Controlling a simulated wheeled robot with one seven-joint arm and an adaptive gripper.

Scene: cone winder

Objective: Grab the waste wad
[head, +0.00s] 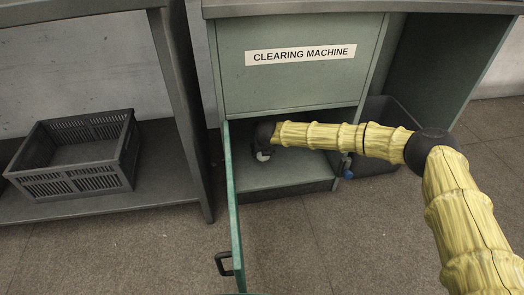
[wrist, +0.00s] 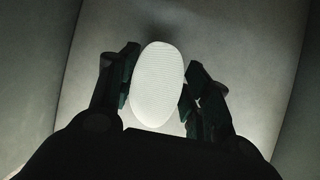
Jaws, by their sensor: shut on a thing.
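The waste wad (wrist: 157,85) is a pale, oval, finely ridged lump in the middle of the wrist view. My gripper (wrist: 158,88) has a dark finger on each side of it and is shut on it. In the head view my gripper (head: 263,155) is inside the open lower compartment of the clearing machine (head: 290,80). A small pale patch shows at its tip there, too small to make out clearly. The compartment floor (head: 285,172) lies beneath it.
The green compartment door (head: 234,215) stands open toward me, with a dark handle (head: 224,263). A dark bin (head: 385,120) stands right of the compartment, partly behind my arm. A black slatted crate (head: 80,150) sits on a shelf at the left. The floor in front is clear.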

